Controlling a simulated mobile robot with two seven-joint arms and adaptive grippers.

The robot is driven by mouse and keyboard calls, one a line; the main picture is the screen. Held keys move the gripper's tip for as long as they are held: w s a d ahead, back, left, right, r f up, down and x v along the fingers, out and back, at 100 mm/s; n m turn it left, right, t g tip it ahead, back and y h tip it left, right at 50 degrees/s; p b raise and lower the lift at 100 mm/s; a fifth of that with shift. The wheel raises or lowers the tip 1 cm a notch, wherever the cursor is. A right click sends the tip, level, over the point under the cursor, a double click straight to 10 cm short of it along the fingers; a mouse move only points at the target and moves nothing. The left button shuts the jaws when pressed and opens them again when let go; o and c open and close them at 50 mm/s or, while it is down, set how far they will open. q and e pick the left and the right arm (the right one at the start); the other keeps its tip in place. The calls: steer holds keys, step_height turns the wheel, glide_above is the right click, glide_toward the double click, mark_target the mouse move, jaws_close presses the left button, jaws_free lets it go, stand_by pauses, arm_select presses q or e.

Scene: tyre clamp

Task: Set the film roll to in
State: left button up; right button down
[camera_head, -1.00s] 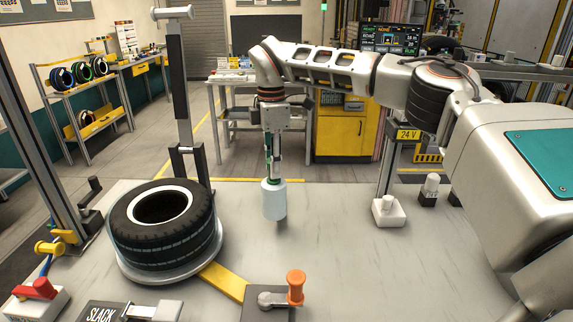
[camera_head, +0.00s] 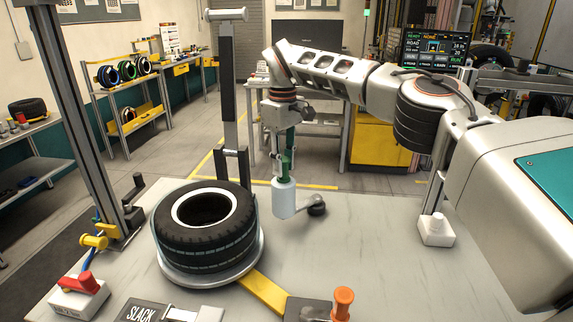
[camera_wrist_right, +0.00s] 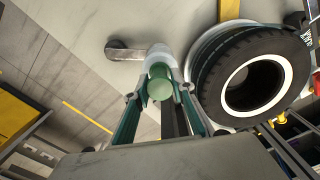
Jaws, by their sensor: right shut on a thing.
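The film roll (camera_head: 284,199) is a white upright cylinder, tilted slightly, with a green core at its top. My right gripper (camera_head: 287,165) points down and is shut on the green core. In the right wrist view the green top (camera_wrist_right: 160,82) sits between the fingers of the right gripper (camera_wrist_right: 163,100), with the white film roll (camera_wrist_right: 158,53) beyond. The roll is just right of the black tyre (camera_head: 205,238), apart from it in the wrist view. I cannot tell whether the roll touches the table. My left gripper is not in view.
A grey crank with a dark knob (camera_head: 316,206) lies right beside the roll. The tyre rests on a round plate, with a grey post (camera_head: 231,100) behind. A yellow bar (camera_head: 264,292) and orange knob (camera_head: 343,299) are in front.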

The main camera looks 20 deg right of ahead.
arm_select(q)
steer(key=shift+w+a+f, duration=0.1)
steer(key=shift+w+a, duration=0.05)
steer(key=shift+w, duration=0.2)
arm_select(e)
steer(key=shift+w+a+m, duration=0.2)
steer(key=shift+w+m, duration=0.3)
steer(key=shift+w, duration=0.1)
steer(key=c, duration=1.9)
jaws_free()
steer(key=shift+r, duration=3.8)
steer(key=shift+f, duration=0.1)
